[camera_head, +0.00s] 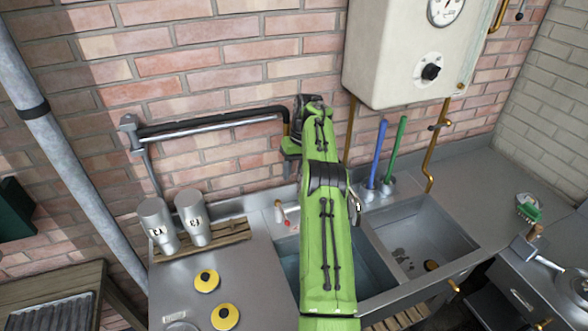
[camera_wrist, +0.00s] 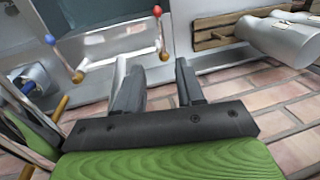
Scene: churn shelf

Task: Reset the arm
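My gripper (camera_wrist: 158,70) shows in the wrist view with two dark fingers apart and nothing between them. In the wrist view the fingers point toward the sink's back edge, between a tap with red and blue knobs (camera_wrist: 120,28) and a wooden rack (camera_wrist: 215,35). I cannot tell how far the fingers are from the tap.
A double metal sink (camera_head: 445,228) lies below my arm. Two metal canisters (camera_head: 158,226) stand on a slatted board at left. Blue (camera_head: 379,155) and green (camera_head: 398,150) handles stand behind the sink. A white boiler (camera_head: 395,85) hangs at upper right. A wall pipe (camera_head: 205,126) runs left of my arm.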

